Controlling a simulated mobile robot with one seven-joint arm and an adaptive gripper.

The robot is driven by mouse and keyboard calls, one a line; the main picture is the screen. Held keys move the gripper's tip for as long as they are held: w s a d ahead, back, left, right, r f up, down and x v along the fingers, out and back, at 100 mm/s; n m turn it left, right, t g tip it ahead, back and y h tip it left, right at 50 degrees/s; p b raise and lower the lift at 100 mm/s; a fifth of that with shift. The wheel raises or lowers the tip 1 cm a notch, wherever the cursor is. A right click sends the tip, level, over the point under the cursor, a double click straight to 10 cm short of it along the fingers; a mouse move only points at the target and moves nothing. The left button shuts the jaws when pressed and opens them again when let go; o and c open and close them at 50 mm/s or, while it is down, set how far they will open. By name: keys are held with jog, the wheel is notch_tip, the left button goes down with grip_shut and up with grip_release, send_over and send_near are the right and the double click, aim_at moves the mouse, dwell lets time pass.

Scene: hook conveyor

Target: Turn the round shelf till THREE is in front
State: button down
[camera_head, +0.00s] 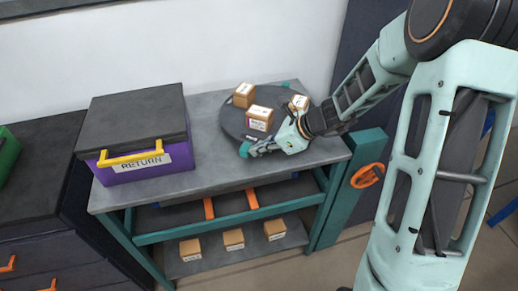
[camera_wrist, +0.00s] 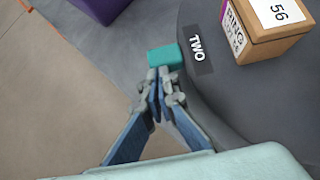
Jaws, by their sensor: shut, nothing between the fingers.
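The round shelf (camera_head: 232,122) is a dark grey disc on the grey table, with several small cardboard boxes standing on it. In the wrist view the disc (camera_wrist: 225,105) fills the right side. A label reading TWO (camera_wrist: 196,49) lies at its rim, beside a teal block (camera_wrist: 165,57). I see no label reading THREE. My gripper (camera_head: 246,150) is at the front left edge of the disc. In the wrist view my gripper (camera_wrist: 158,75) is shut and empty, its tips close to the teal block. I cannot tell if they touch it.
A purple box (camera_head: 150,172) with a dark lid, yellow handle and RETURN label stands on the table (camera_head: 205,180) to the left. Boxes (camera_head: 234,239) sit on the lower shelf. A teal post (camera_head: 345,190) with an orange handle (camera_head: 367,175) is at the right.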

aim_at(241, 149)
jog(key=shift+a, duration=0.2)
jog(key=shift+w+a, duration=0.1)
jog(key=shift+a, duration=0.2)
jog(key=shift+a, duration=0.3)
jog(key=shift+w+a, duration=0.15)
jog(key=shift+a, duration=0.4)
jog(key=shift+w+a, duration=0.15)
jog(key=shift+a, duration=0.35)
jog(key=w+a+m+t+b, duration=0.1)
jog(key=w+a, duration=0.1)
jog(key=a, duration=0.1)
jog(key=w+a+m+t+h+b, duration=0.1)
jog(key=w+a+m, duration=0.1)
jog(key=a, duration=0.1)
jog(key=w+a+m+t+h+b, duration=0.1)
jog(key=w+a, duration=0.1)
jog(key=a, duration=0.1)
jog(key=shift+w+m+b, duration=0.25)
jog(key=shift+m+b, duration=0.05)
jog(key=shift+w+a+r+p, duration=0.1)
jog(key=shift+w+a+p, duration=0.2)
jog(key=shift+w+a, duration=0.25)
jog(key=shift+w+a+p, duration=0.3)
jog(key=shift+w+a, duration=0.05)
jog(key=shift+w, duration=0.3)
jog(key=shift+w+a+p, duration=0.4)
jog(key=shift+w+p, duration=0.05)
jog(key=shift+w, duration=0.3)
